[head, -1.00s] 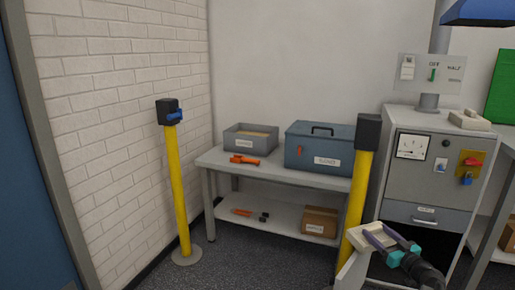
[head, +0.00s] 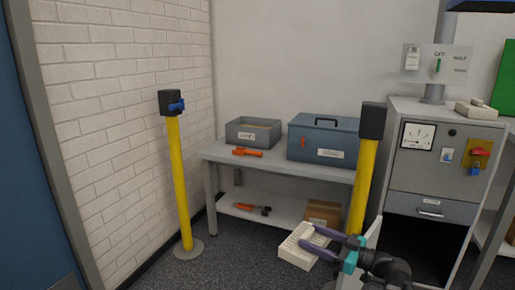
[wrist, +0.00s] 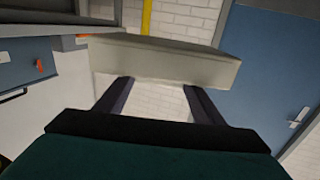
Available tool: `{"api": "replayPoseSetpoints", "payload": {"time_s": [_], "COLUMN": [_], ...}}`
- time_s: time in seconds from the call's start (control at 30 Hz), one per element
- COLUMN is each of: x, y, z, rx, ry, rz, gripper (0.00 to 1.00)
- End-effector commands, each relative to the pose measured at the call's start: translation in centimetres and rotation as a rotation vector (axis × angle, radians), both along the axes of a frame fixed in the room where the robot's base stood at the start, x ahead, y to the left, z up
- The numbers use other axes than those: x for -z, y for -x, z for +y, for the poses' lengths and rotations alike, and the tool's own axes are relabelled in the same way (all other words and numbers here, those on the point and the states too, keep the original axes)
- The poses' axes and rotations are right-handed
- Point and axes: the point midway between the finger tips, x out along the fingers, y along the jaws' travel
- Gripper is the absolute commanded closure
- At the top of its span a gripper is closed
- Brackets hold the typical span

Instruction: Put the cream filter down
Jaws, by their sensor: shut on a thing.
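The cream filter (head: 302,247) is a flat cream block with a slatted face. My gripper (head: 318,240) is shut on it, low in front of the table's lower shelf in the head view. In the wrist view the filter (wrist: 165,60) lies across both dark fingers (wrist: 160,97), tilted. The filter looks held in the air over the dark floor; I see nothing touching it but my fingers.
A grey table (head: 275,166) holds a grey bin (head: 253,131), an orange tool (head: 247,152) and a blue toolbox (head: 323,140). Its lower shelf has a cardboard box (head: 323,213). Yellow posts stand left (head: 179,185) and right (head: 362,190). A grey cabinet (head: 433,165) is at right, open below its drawer. Another cream block (head: 476,111) lies on top.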

Motion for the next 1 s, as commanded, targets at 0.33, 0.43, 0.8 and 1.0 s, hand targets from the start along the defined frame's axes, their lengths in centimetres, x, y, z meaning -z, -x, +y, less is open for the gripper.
{"api": "replayPoseSetpoints", "payload": {"time_s": [0.33, 0.43, 0.8, 1.0], "x": [-1.5, -2.2, -5.3, -7.1], "y": [0.8, 0.7, 0.7, 0.7], "z": [1.2, 1.2, 1.1, 1.1], "rx": [-0.028, -0.027, -0.027, -0.027], "ry": [-0.001, -0.001, -0.001, -0.001], "rz": [-0.001, -0.001, 0.000, -0.001], "gripper": [0.68, 0.68, 0.68, 0.68]}}
